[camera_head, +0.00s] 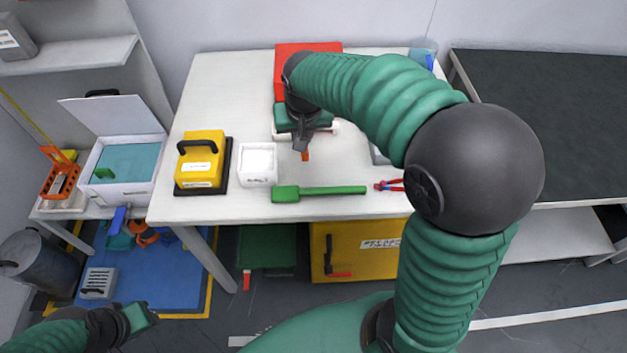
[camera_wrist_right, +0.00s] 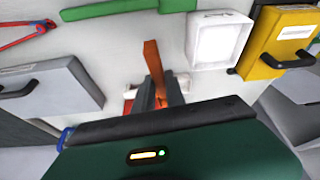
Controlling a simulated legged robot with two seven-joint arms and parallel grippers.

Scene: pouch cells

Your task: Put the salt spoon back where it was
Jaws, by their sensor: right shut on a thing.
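My right gripper (camera_head: 302,146) is shut on a narrow orange piece (camera_head: 305,156), above the white table. In the wrist view the orange piece (camera_wrist_right: 152,62) sticks out past my right fingers (camera_wrist_right: 157,100); it looks like a handle, but I cannot tell whether it is the salt spoon. The white square tub (camera_head: 258,177) with white contents stands left of the gripper, apart from it. A green long-handled tool (camera_head: 318,191) lies at the table's front edge, its broad end to the left. My left gripper (camera_head: 140,318) is low at the bottom left; its fingers are not clear.
The white table (camera_head: 225,95) has bare space at its back left. A yellow box (camera_head: 201,160) stands left of the tub, a red box (camera_head: 300,62) at the back. Red-and-blue pliers (camera_head: 388,185) lie at the right. My right arm hides the table's right side.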

